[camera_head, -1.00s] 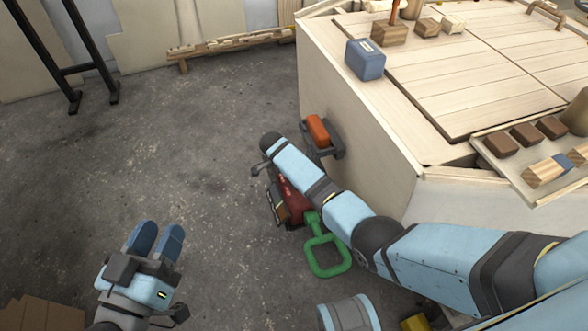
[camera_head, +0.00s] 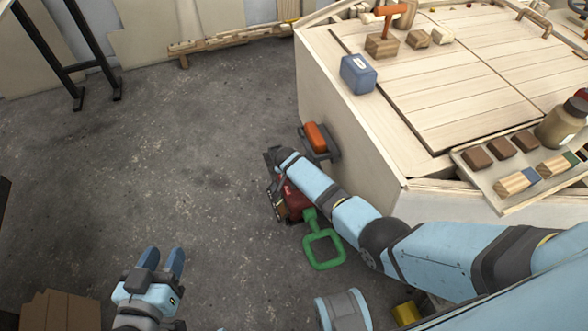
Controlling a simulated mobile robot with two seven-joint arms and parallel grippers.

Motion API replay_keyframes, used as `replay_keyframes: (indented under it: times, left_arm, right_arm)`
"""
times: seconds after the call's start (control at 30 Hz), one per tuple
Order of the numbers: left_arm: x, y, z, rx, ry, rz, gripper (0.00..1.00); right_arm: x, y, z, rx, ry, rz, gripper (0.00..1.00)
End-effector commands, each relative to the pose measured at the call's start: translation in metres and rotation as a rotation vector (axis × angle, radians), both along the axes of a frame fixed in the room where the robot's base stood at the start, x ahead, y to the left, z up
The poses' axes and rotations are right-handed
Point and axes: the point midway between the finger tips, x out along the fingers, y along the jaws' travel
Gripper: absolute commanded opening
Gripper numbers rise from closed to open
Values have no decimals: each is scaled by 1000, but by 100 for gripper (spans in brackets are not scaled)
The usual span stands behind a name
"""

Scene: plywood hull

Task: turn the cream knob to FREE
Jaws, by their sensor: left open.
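I cannot make out a cream knob or a FREE mark in this view. My left gripper (camera_head: 165,256) is at the lower left over the grey floor, with its two blue fingers pointing up the picture; it is open and empty, well apart from the hull. My right arm reaches in from the right along the hull's near side. Its dark end (camera_head: 275,172) is beside an orange block (camera_head: 317,137) in a dark holder on the hull wall; its fingers are too small and hidden to read.
The plywood hull (camera_head: 350,120) fills the upper right. On it are a blue box (camera_head: 358,74), an orange-handled wooden block (camera_head: 382,46) and a tray (camera_head: 503,207) with blocks and a bottle (camera_head: 562,122). A red item (camera_head: 294,203) and green loop (camera_head: 324,250) show below my right arm.

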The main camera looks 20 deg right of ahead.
Motion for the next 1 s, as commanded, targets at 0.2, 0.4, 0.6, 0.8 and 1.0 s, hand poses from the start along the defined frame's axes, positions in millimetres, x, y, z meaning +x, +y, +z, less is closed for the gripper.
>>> replay_keyframes:
  times: [0.2,0.4,0.6,0.8,1.0]
  left_arm:
    - [-5,6,-11,32,59,9,43]
    - [-6,8,-16,43,77,12,43]
    - [-6,9,-16,45,79,13,43]
    - [-6,9,-16,45,80,13,43]
    - [-6,9,-16,45,80,13,43]
  right_arm:
    - [-1,-1,1,0,2,82,20]
    - [-1,-1,0,1,1,114,20]
    - [0,-1,0,1,0,118,20]
    - [0,-1,0,0,1,118,20]
    - [0,-1,0,0,0,118,69]
